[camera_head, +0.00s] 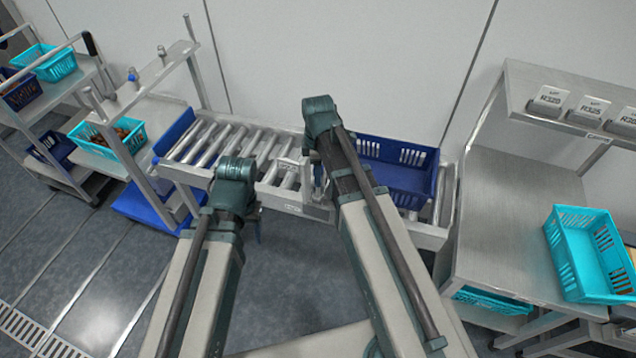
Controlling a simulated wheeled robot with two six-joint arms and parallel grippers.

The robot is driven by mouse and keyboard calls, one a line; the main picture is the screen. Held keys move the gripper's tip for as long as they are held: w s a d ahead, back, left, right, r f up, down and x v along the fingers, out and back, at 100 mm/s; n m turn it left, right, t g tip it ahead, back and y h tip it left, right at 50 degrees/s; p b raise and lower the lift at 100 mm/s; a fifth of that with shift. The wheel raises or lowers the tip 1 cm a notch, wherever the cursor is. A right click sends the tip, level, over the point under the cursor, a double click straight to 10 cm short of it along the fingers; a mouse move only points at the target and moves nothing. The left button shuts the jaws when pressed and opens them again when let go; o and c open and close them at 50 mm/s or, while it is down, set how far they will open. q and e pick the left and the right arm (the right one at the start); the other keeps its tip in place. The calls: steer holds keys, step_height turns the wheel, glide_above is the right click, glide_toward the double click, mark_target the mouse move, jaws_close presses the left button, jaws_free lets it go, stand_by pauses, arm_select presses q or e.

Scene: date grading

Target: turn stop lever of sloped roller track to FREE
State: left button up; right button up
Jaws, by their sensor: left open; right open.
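The sloped roller track (270,168) runs across the middle of the head view, with bare metal rollers at its left and a dark blue crate (405,178) on its right part. Around the middle of the track, by its front rail, small upright parts (318,180) show beside my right arm. I cannot tell whether one is the stop lever, nor its setting. My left arm reaches up in front of the track's left half, and my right arm in front of its middle. Their front joints show, but the jaws of both grippers are hidden behind the arms.
Carts at the left hold turquoise baskets (108,138). A wall closes the back. Bare floor (300,265) shows below the track.

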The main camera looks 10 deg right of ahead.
steer(key=shift+f, duration=0.6)
steer(key=shift+r, duration=0.1)
jaws_close()
stand_by(1.0)
